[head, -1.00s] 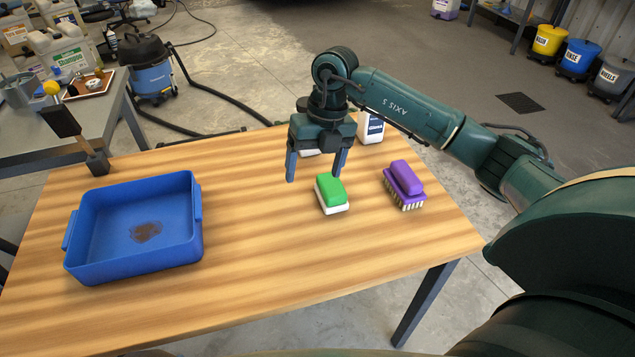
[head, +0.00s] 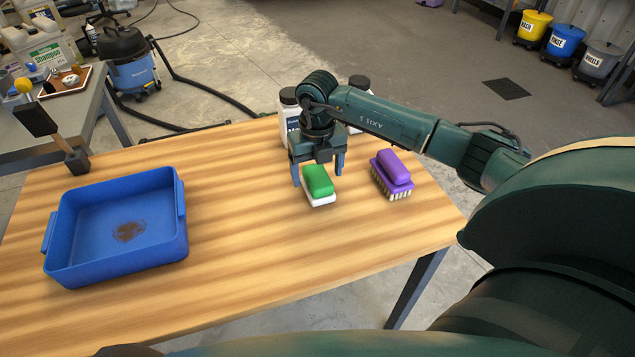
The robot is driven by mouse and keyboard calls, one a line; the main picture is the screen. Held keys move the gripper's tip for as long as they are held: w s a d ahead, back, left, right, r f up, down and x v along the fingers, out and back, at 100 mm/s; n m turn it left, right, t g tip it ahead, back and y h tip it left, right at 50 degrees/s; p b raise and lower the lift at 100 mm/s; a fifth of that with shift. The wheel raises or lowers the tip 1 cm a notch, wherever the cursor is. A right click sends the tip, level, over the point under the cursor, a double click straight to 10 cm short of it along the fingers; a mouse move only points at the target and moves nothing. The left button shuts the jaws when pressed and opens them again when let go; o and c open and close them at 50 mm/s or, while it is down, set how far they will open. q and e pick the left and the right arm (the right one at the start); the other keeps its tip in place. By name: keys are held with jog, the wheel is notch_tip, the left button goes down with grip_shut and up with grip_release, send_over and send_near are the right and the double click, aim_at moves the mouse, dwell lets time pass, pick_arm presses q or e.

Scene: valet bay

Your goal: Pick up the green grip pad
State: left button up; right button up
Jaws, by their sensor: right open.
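The green grip pad (head: 318,180) has a green top on a white base and lies on the wooden table, right of its middle. My right gripper (head: 317,180) is just behind and above the pad, fingers pointing down. Its jaws are open, one finger to the left of the pad and one to the right. I cannot tell whether either finger touches it. My left gripper is not in view.
A purple brush (head: 392,175) with pale bristles stands close on the right of the pad. White bottles with dark caps (head: 288,115) stand behind my right gripper. A blue tub (head: 117,228) with a brown stain sits at the left. The table front is clear.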

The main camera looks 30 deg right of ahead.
aim_at(318, 176)
jog(key=shift+f, duration=1.5)
jog(key=shift+c, duration=0.2)
jog(key=c, duration=1)
notch_tip(318, 176, up, 10)
jog(key=shift+r, duration=0.1)
jog(key=o, duration=0.4)
jog(key=c, duration=0.3)
jog(key=shift+c, duration=0.2)
